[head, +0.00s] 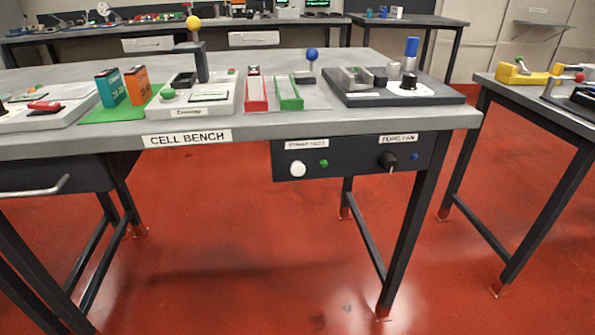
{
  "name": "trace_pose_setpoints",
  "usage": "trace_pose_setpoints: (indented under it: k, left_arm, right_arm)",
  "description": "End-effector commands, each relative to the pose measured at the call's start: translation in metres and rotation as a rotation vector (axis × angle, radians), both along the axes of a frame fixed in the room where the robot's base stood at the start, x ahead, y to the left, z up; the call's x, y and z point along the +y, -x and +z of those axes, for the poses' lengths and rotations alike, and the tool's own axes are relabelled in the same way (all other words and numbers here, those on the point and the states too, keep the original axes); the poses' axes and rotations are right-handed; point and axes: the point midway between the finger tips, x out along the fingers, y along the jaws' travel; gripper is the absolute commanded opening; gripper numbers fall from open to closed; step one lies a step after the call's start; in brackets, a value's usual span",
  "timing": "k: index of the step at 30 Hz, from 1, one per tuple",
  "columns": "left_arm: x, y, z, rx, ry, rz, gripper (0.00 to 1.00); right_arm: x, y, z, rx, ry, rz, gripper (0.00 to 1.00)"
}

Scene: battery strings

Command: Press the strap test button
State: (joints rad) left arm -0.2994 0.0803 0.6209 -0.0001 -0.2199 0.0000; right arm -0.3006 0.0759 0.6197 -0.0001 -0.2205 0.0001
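A round white button (297,169) sits on a dark panel (345,171) under the front edge of the cell bench. A small label (306,144) above it appears to read "STRAP TEST", though it is blurred. A small green light or button (324,163) is just right of the white button. Neither of my grippers is in the head view, and nothing touches the button.
A black knob (388,162) and a small blue dot (415,156) sit under the right-hand label. The bench top (300,127) holds boxes, devices and a dark fixture (400,95). A drawer handle (38,188) sticks out at left. Red floor (230,260) is clear in front.

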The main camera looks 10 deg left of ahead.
Motion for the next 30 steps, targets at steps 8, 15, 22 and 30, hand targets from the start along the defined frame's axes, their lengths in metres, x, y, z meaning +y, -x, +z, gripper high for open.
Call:
trace_pose_setpoints:
  k: [8,15,22,30]
  left_arm:
    - [0.0000,0.0007,0.0000,0.001,0.000,0.000,0.00]
    - [0.0000,0.0009,0.0000,0.002,0.000,0.000,0.00]
    - [-0.0001,0.0011,-0.0001,0.002,0.000,0.000,0.00]
    - [-0.0001,0.0011,-0.0001,0.002,0.000,0.000,0.00]
  right_arm:
    - [-0.0018,0.0000,0.0001,0.000,0.002,0.001,0.40]
    - [-0.0048,-0.0003,0.0003,-0.001,0.005,0.002,0.40]
    - [-0.0055,-0.0005,0.0004,-0.001,0.006,0.003,0.40]
    - [-0.0053,-0.0006,0.0004,-0.001,0.006,0.003,0.40]
